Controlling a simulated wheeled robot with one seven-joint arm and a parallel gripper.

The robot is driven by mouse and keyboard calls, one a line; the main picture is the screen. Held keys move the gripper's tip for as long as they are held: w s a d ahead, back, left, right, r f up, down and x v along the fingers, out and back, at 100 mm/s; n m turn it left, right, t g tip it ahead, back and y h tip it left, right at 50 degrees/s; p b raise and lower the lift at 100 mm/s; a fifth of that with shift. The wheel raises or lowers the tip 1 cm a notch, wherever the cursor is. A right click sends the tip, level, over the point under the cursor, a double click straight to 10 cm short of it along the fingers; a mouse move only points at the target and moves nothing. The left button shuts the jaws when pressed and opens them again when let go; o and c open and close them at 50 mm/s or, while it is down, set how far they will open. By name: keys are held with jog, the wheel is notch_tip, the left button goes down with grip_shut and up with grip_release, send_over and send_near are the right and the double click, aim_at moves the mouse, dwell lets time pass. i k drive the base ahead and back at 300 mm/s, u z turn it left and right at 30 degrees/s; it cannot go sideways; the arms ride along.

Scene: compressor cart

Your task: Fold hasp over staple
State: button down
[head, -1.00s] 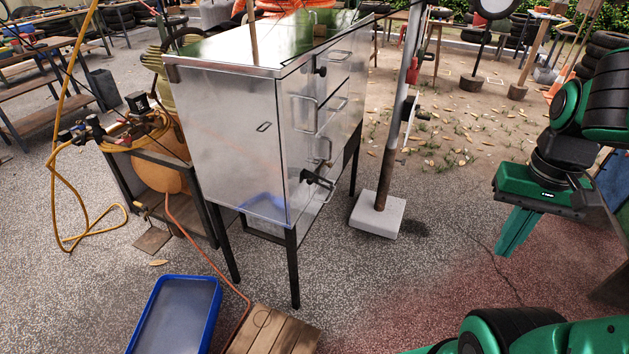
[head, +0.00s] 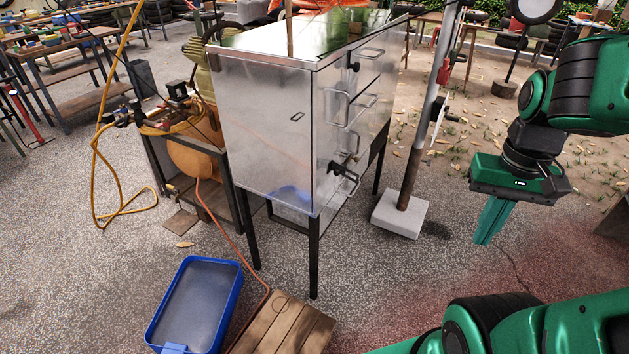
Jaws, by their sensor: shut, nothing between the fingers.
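A shiny metal cart cabinet (head: 262,130) stands on dark legs in the middle of the head view. Its right-hand face carries drawer handles and small dark fittings. A black fitting (head: 338,168) low on that face sticks outward, and a dark knob-like fitting (head: 353,67) sits near the top. I cannot tell which part is the hasp or the staple, or how the hasp lies; they are too small here. My gripper (head: 491,221) is at the right, pointing down, its green fingers together and empty. It is well apart from the cabinet.
A post on a pale block (head: 400,214) stands between the cabinet and my gripper. A blue tray (head: 236,290) and a wooden crate (head: 283,325) lie in front. A compressor with an orange tank (head: 190,158) and a yellow hose (head: 95,170) is at the left.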

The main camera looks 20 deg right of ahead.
aim_at(339, 169)
jog(key=u, duration=1.95)
jog(key=k, duration=1.3)
jog(key=z, duration=1.1)
jog(key=i, duration=1)
jog(key=u, duration=0.05)
